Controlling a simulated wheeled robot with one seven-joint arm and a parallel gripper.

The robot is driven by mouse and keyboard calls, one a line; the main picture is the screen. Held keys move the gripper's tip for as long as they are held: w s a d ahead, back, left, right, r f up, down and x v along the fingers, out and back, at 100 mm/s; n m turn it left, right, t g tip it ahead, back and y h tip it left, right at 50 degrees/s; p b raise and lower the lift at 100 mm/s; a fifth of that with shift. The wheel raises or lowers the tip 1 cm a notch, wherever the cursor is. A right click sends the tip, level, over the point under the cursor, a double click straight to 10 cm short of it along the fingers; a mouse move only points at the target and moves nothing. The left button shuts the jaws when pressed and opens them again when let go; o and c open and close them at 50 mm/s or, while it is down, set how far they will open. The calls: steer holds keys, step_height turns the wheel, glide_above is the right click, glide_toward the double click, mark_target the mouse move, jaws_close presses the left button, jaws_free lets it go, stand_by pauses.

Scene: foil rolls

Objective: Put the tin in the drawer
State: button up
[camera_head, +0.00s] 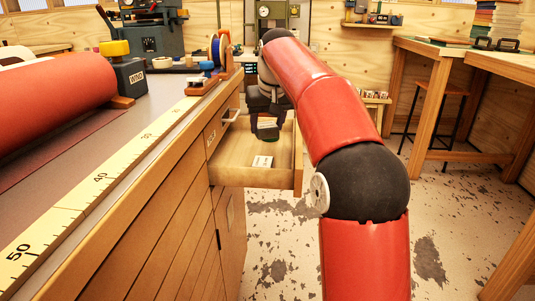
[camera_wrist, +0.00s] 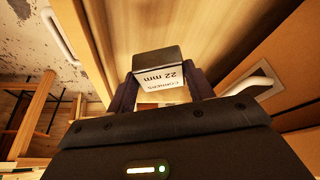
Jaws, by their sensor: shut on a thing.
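The tin (camera_wrist: 158,72) is a small dark block with a white label reading "CORNERS 22 mm". My gripper (camera_wrist: 163,92) is shut on it, with one finger on each side. In the head view the tin (camera_head: 267,123) and my gripper (camera_head: 266,108) are over the open drawer, partly hidden by my arm. Whether the tin touches the drawer floor cannot be told. The drawer (camera_head: 232,176) is a pale wooden box pulled out from the bench. Pale wood of the drawer fills the top of the wrist view.
The wooden bench (camera_head: 170,165) runs along the left, with a red roll (camera_head: 55,90), a ruler strip (camera_head: 95,180) and a blue tape roll (camera_head: 221,48) on top. A stool (camera_head: 437,115) and tables stand at the right. Worn floor (camera_head: 275,250) is open below the drawer.

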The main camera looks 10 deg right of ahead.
mark_target(268, 138)
steer(key=shift+f+b, duration=2.2)
steer(key=shift+f, duration=0.4)
steer(key=shift+r, duration=0.1)
steer(key=o, duration=1)
